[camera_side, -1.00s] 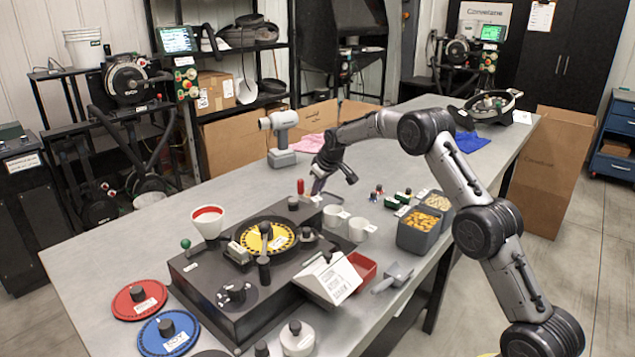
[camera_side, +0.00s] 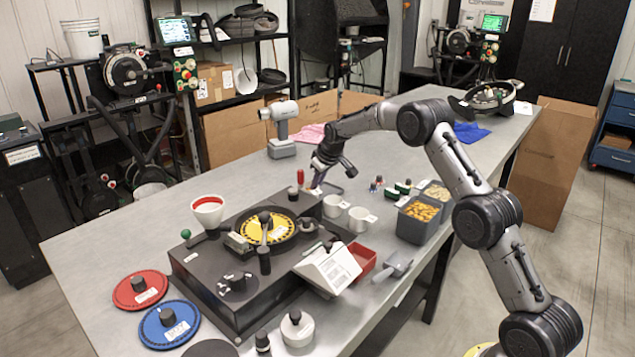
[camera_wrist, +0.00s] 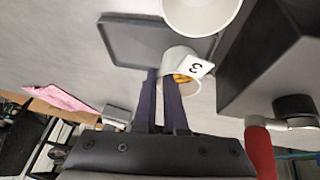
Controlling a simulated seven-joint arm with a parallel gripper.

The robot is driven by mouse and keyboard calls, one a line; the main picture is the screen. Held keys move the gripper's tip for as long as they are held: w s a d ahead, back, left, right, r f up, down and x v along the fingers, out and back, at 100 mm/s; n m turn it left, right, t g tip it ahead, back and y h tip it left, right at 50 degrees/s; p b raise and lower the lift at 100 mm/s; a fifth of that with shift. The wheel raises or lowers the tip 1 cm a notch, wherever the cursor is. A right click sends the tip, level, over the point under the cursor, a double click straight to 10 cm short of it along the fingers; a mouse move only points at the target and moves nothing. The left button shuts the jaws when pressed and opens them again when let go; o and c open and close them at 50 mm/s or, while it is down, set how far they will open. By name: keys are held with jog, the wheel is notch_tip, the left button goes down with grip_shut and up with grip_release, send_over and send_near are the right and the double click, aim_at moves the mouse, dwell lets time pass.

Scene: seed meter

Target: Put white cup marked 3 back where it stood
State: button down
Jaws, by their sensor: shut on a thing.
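The white cup marked 3 (camera_wrist: 176,60) shows at my fingertips in the wrist view, with its tag facing the camera and yellow-orange pieces inside. My gripper (camera_wrist: 164,80) is shut on it. In the side view my gripper (camera_side: 317,186) is low over the table behind the black machine, and I cannot make out the held cup there. A dark grey square tray (camera_wrist: 125,38) lies beside and under the cup in the wrist view. Whether the cup touches the tray is unclear.
Another white cup (camera_wrist: 200,10) is close to the held one. Two white cups (camera_side: 332,207) and (camera_side: 358,221) stand beside the black machine (camera_side: 215,283). A red-handled tool (camera_wrist: 260,150) is near at right. Grey bins (camera_side: 418,222) stand farther right. Clear table lies behind.

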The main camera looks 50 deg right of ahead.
jog(key=shift+f, duration=0.3)
jog(key=c, duration=0.7)
grip_release()
jog(key=shift+o, duration=0.2)
jog(key=shift+r, duration=3)
